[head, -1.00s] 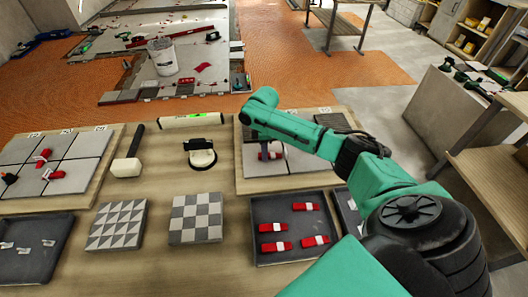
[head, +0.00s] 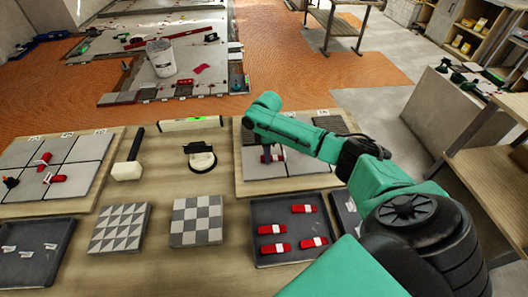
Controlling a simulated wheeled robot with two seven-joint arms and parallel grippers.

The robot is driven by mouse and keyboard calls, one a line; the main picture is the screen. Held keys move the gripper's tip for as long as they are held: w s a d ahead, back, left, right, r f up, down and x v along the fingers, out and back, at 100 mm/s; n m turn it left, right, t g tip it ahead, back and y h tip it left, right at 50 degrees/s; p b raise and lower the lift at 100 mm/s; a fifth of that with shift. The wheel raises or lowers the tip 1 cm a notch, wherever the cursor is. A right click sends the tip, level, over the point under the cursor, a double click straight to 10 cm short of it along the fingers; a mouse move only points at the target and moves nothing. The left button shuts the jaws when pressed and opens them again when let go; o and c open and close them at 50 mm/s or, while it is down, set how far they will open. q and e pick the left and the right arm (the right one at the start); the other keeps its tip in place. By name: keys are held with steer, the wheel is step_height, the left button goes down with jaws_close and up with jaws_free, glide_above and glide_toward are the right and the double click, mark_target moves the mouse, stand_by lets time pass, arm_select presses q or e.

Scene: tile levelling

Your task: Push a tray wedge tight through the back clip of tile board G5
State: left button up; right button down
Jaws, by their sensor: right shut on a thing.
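A tile board (head: 243,186) lies at the right of the bench with grey tiles on it. My right arm reaches over it from the right, and the right gripper (head: 267,152) points down at its front left tile. The gripper is shut on a red wedge (head: 272,158) low at the tiles; the arm partly covers the spot. I cannot tell how deep the wedge sits in a clip, and the board's label is too small to read. A dark tray (head: 262,210) in front holds several red wedges (head: 304,209). My left gripper is not in view.
Another tile board (head: 100,180) with red wedges lies at the left. A mallet (head: 127,170), a suction cup tool (head: 201,160) and a level (head: 190,124) lie between the boards. Two patterned tiles (head: 196,222) and a tray with white clips (head: 35,255) lie in front.

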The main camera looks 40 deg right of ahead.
mark_target(277, 157)
steer(key=shift+s+d, duration=0.2)
steer(key=shift+d, duration=0.15)
steer(key=shift+s+d+p, duration=0.3)
steer(key=shift+d+p, duration=0.2)
steer(key=shift+d, duration=0.15)
steer(key=shift+s+d+p, duration=0.3)
steer(key=shift+d+p, duration=0.15)
steer(key=shift+d, duration=0.15)
stand_by(1.3)
steer(key=c, duration=0.6)
jaws_free()
steer(key=shift+s, duration=0.1)
steer(key=shift+r, duration=0.15)
step_height(277, 157, up, 14)
steer(key=shift+r+b, duration=0.2)
steer(key=shift+b, duration=0.55)
